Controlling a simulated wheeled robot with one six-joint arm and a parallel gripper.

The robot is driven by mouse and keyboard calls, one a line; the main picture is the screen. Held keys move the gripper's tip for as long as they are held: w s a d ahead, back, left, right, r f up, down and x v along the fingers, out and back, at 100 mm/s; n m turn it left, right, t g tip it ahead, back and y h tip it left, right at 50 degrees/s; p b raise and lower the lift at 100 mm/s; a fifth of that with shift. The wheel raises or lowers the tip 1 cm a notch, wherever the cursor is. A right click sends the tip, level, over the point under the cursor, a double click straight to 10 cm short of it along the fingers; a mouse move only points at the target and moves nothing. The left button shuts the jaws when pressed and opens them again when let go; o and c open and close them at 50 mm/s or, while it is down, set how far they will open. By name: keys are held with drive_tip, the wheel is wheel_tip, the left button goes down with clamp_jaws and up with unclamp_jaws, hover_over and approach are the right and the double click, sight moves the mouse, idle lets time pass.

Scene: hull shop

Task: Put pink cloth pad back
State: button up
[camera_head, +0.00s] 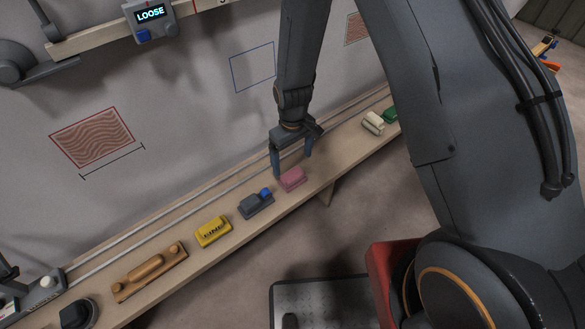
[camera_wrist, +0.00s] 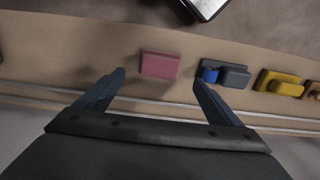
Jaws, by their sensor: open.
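The pink cloth pad (camera_head: 292,179) lies on the long wooden shelf (camera_head: 330,160), close to its front edge. It also shows in the wrist view (camera_wrist: 160,65), just beyond the fingertips and roughly centred between them. My gripper (camera_head: 293,168) is open and empty, above the shelf at the pad. In the wrist view its two dark fingers (camera_wrist: 158,80) are spread apart, and neither seems to touch the pad.
A grey block with a blue knob (camera_head: 255,203) sits close left of the pad. Further left are a yellow block (camera_head: 213,231) and a wooden tool (camera_head: 149,271). A cream roller (camera_head: 373,123) and a green block (camera_head: 390,115) lie to the right. Rails run along the wall side.

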drive_tip(key=s+d+r+m, duration=0.2)
drive_tip(key=d+r, duration=0.2)
drive_tip(key=r, duration=0.4)
drive_tip(key=s+d+r+m, duration=0.15)
drive_tip(key=d+r, duration=0.25)
drive_tip(key=r, duration=0.4)
drive_tip(key=s+d+r+m, duration=0.1)
drive_tip(key=s+d+r, duration=0.2)
drive_tip(key=s, duration=0.3)
drive_tip(key=s+d+r+m+t, duration=0.1)
drive_tip(key=s+d+r+m, duration=0.1)
drive_tip(key=s+d+r, duration=0.2)
drive_tip(key=shift+s+r+b, duration=0.35)
drive_tip(key=shift+s+r, duration=0.25)
drive_tip(key=shift+s, duration=0.3)
